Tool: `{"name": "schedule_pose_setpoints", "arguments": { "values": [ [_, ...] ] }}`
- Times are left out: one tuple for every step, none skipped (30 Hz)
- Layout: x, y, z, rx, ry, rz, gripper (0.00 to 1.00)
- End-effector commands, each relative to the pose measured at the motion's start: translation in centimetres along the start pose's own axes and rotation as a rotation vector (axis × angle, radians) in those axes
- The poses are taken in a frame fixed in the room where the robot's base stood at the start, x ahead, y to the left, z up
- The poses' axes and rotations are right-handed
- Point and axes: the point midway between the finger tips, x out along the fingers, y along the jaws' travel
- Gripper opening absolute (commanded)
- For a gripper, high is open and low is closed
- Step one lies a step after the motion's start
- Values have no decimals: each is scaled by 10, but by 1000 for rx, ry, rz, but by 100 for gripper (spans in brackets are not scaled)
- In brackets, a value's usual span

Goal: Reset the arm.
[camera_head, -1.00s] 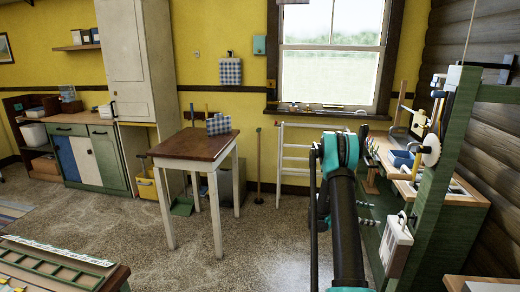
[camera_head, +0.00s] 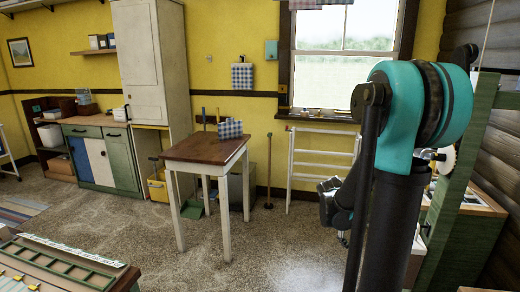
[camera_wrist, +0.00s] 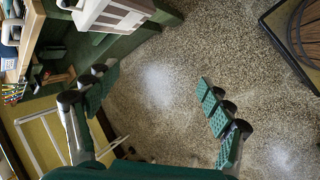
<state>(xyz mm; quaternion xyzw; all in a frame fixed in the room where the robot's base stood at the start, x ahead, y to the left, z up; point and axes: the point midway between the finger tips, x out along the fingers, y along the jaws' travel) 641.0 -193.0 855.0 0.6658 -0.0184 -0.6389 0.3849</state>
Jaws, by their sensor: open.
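My arm rises at the right of the head view, with its teal and black elbow joint (camera_head: 425,105) high and close to the camera. My gripper (camera_head: 335,208) shows only partly there, hanging behind the black arm link, in front of the white rack. In the wrist view my gripper (camera_wrist: 155,100) is open. Its green padded fingers stand wide apart, one at the left and one at the right, with only speckled floor between them. It holds nothing.
A brown-topped table (camera_head: 207,150) bears a checked box (camera_head: 230,129). A white rack (camera_head: 322,160) leans below the window. A green post (camera_head: 462,190) and workbench (camera_head: 480,200) stand close on my arm's right. A round wooden tub (camera_wrist: 305,35) shows in the wrist view. Open floor (camera_head: 270,235) lies between.

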Motion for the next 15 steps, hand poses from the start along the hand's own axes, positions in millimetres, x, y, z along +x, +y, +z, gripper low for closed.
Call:
{"name": "schedule_pose_setpoints", "arguments": {
  "values": [
    [-10, -16, 6, 47, 36, -30, 81],
    [-15, -25, 9, 77, 56, -49, 81],
    [-21, -37, 12, 118, 82, -76, 81],
    [-26, -46, 15, 149, 102, -97, 81],
    [-31, -56, 17, 180, 121, -118, 81],
    [-37, -68, 21, 222, 144, -148, 81],
    [-41, -78, 24, 253, 161, -170, 81],
    [-45, -87, 26, 284, 178, -193, 81],
    [-51, -100, 30, 327, 199, -225, 81],
    [-55, -109, 33, 358, 213, -249, 81],
    [-59, -119, 35, 388, 227, -273, 81],
    [-64, -131, 38, 428, 244, -304, 81],
    [-67, -140, 41, 456, 255, -328, 81],
    [-70, -148, 43, 483, 265, -351, 81],
    [-74, -158, 45, 516, 277, -378, 81]
  ]
}}
